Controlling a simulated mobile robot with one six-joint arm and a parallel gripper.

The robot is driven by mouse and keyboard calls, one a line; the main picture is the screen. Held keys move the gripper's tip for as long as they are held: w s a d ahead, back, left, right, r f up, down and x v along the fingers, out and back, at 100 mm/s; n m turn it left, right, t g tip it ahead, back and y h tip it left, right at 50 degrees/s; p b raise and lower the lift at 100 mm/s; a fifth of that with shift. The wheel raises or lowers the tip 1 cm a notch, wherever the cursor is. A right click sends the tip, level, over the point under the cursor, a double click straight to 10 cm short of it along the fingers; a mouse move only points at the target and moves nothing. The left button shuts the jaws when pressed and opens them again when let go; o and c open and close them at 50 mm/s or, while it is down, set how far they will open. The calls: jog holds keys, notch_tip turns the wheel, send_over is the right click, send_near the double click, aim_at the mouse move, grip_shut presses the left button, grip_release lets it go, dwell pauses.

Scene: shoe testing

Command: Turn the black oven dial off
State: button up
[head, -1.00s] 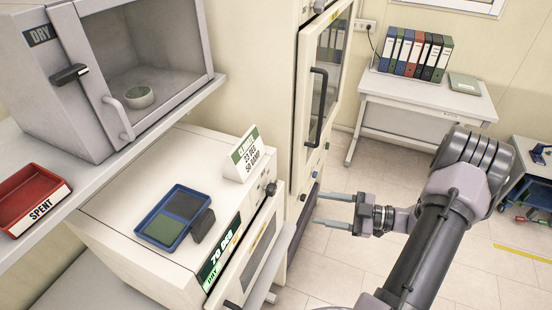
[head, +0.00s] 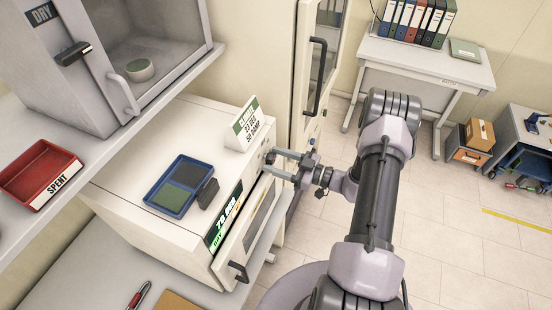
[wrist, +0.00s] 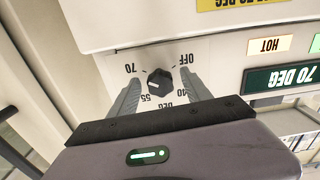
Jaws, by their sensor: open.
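The black oven dial (wrist: 160,82) is in the wrist view, on the oven's pale front panel. Marks around it read OFF, 70, 55 and 40, upside down in this view. I cannot tell surely which mark it points to. My gripper (wrist: 160,90) is open, with one finger on each side of the dial and gaps showing between. In the head view my gripper (head: 276,165) is at the right front of the white oven (head: 135,190), and its fingers largely hide the dial there.
On the oven top lie a blue tray (head: 160,203) with dark and green pads and a sign card (head: 248,125). A green display (wrist: 285,78) is beside the dial. A red SPENT bin (head: 42,172) sits on the left shelf. A tall cabinet (head: 285,80) stands just behind my gripper.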

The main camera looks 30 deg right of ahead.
grip_shut()
dwell(0.4)
